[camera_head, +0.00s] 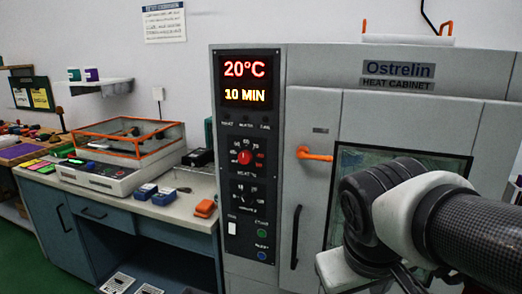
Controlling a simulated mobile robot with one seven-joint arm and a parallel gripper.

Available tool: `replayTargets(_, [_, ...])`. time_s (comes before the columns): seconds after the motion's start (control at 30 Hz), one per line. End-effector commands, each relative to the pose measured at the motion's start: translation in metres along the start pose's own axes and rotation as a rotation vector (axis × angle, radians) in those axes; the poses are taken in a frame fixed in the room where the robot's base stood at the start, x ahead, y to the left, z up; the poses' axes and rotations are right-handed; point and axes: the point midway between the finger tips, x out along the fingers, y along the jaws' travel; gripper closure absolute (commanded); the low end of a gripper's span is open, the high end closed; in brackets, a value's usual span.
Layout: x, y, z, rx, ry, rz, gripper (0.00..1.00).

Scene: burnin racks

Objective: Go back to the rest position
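My arm reaches in from the right edge, with a dark textured link, a pale joint and a black wrist part in front of the heat cabinet (385,106). My gripper's fingers do not show; a pale block below the wrist is cut off by the bottom edge. I cannot see whether anything is held. The cabinet is grey, labelled "Ostrelin HEAT CABINET". Its door looks shut, with an orange handle (314,154) at the left of a dark window (390,158). My arm hides the window's lower right part.
The control panel (247,150) reads 20°C and 10 MIN. Left of it, a workbench (185,212) carries an orange-framed clear-covered unit (132,140), blue-and-white blocks (154,190) and an orange item (205,208). A wall shelf (98,83) holds two small cups. Green floor shows at lower left.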

Motion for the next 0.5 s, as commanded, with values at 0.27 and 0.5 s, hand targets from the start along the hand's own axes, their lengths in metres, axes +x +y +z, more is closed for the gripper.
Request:
replayTargets(0.27, [-0.033, -0.013, 0.010, 0.242, 0.184, -0.133, 0.51])
replayTargets(0.5, [-0.089, 0.000, -0.010, 0.226, 0.169, -0.131, 0.51])
